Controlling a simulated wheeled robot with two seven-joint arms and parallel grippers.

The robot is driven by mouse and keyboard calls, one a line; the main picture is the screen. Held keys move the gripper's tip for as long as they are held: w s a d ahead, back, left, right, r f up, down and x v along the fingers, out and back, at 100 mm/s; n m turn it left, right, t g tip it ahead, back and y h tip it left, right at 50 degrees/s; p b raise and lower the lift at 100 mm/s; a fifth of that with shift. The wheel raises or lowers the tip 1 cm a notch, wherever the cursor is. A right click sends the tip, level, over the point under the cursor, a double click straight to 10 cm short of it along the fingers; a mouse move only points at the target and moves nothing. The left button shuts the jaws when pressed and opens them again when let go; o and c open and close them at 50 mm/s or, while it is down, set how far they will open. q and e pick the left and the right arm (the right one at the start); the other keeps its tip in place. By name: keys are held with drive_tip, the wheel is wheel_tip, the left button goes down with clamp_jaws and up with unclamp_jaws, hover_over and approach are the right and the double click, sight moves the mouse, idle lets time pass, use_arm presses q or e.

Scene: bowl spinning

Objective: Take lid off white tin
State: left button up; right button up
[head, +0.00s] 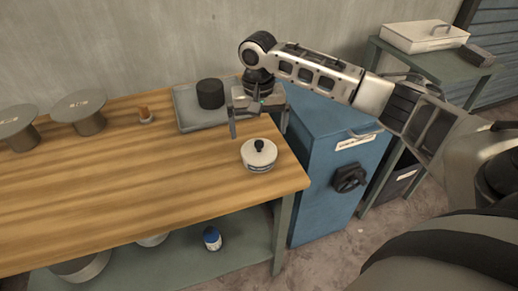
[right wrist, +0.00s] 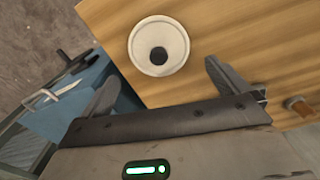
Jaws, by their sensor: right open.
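A white tin (head: 258,158) stands upright near the right end of the wooden table. Its lid (head: 259,148) is on top and has a black knob in the middle. In the right wrist view the tin's round lid (right wrist: 174,48) with its dark knob shows from above, beyond the fingers. My right gripper (head: 257,131) is open and empty, fingers pointing down, above and just behind the tin. In the right wrist view my right gripper (right wrist: 166,90) has its two fingers spread wide apart, touching nothing that I can see. My left gripper is not in view.
A grey tray (head: 192,122) with a black cylinder (head: 210,94) lies behind the gripper. A blue cabinet (head: 325,150) stands right of the table (head: 110,200). The table's front middle is clear.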

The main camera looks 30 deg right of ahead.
sight(259, 141)
wheel_tip(259, 141, down, 5)
drive_tip(key=shift+f, duration=0.1)
drive_tip(key=c, duration=0.8)
